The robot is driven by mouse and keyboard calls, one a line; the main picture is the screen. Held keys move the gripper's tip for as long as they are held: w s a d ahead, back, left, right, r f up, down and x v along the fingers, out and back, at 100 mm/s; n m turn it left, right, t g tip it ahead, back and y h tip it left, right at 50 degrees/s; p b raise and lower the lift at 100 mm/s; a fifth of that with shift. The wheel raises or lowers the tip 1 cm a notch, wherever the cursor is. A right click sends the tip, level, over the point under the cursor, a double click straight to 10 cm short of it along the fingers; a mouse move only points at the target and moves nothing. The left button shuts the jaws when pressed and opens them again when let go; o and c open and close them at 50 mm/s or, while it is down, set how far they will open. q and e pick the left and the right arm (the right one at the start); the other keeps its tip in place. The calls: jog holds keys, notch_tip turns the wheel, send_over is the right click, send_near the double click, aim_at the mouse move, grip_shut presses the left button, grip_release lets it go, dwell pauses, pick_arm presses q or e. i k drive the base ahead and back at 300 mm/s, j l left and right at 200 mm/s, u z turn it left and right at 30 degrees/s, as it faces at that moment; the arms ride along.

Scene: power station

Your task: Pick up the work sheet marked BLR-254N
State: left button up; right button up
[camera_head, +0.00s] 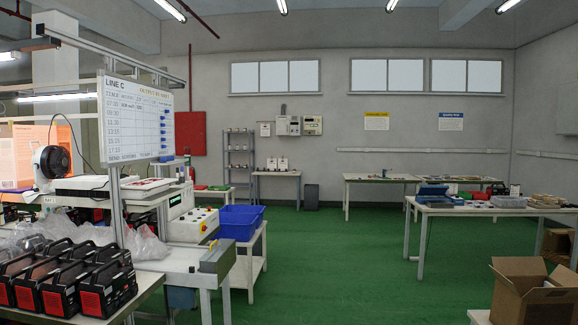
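I cannot make out a work sheet marked BLR-254N in the head view; any small print on the tables is too far off to read. Several small items lie on the front right table (480,210), among them a blue case (433,192), but I cannot tell whether a sheet is among them. Neither of my grippers is in view.
A bench at the left front carries several red and black power units (100,290). A whiteboard (137,117) stands above the work line. Blue bins (240,222) sit on a white cart. An open cardboard box (530,292) stands at front right. The green floor (335,265) between is clear.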

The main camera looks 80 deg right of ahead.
aim_at(265, 128)
jog(key=l+z, duration=0.4)
jog(key=i+l+z, duration=0.2)
jog(key=l+z, duration=0.2)
jog(key=i+l+z, duration=0.2)
jog(key=l+z, duration=0.15)
jog(key=l, duration=0.2)
jog(key=i+l+z, duration=0.25)
jog(key=l+z, duration=0.15)
jog(key=i+l+z, duration=0.25)
jog(key=z, duration=0.15)
jog(key=i+l+z, duration=0.2)
jog(key=z, duration=0.2)
jog(key=i+l+z, duration=0.25)
jog(key=i, duration=0.5)
jog(key=i+z, duration=0.25)
jog(key=i, duration=7.65)
